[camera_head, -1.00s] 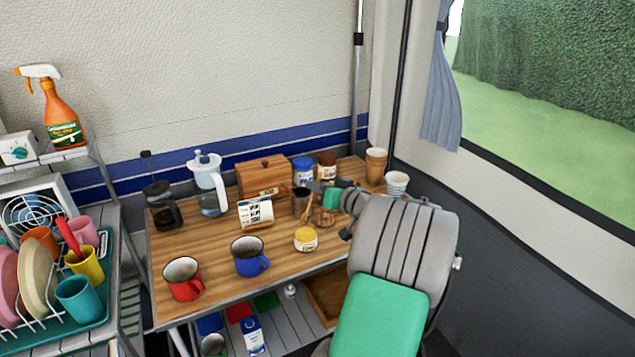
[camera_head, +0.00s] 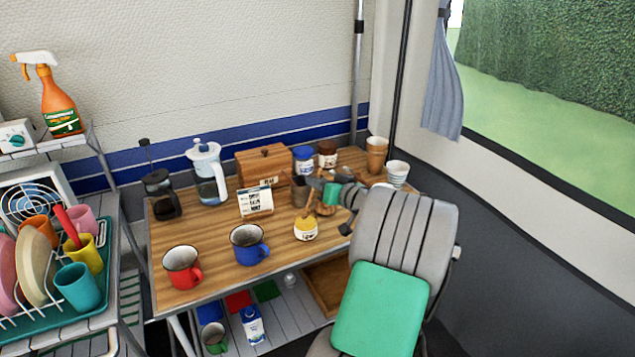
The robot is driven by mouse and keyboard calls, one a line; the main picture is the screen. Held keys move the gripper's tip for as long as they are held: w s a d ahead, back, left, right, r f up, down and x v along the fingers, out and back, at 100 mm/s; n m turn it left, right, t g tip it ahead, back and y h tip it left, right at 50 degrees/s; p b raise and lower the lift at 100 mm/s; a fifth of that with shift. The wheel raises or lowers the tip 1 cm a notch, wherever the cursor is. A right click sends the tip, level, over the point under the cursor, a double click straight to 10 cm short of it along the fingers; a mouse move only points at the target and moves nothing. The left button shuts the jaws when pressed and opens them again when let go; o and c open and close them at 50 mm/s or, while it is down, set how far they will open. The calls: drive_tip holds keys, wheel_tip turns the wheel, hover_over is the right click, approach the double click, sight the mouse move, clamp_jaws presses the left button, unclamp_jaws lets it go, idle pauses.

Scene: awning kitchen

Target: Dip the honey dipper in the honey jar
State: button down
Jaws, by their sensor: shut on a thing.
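The honey jar (camera_head: 305,231) is a small pot with a yellow top and a pale label, upright on the wooden table near its front middle. My gripper (camera_head: 314,188) is above the table behind the jar, reaching in from the right. It is shut on the honey dipper (camera_head: 309,205), a thin brown wooden stick that hangs down below the fingers. The dipper's lower end is close to the back of the jar. I cannot tell whether it touches the jar. The fingertips are small and partly merge with the metal canister behind.
A blue mug (camera_head: 249,248) and a red mug (camera_head: 183,268) stand to the left, with a label card (camera_head: 255,202) behind. A wooden box (camera_head: 264,165) and blue-lidded jar (camera_head: 304,160) stand at the back. Table between mugs and jar is clear.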

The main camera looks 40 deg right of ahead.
drive_tip(key=shift+f+b, duration=0.65)
drive_tip(key=shift+f, duration=0.1)
idle(0.9)
drive_tip(key=shift+r+p, duration=1.65)
drive_tip(key=shift+r, duration=1.95)
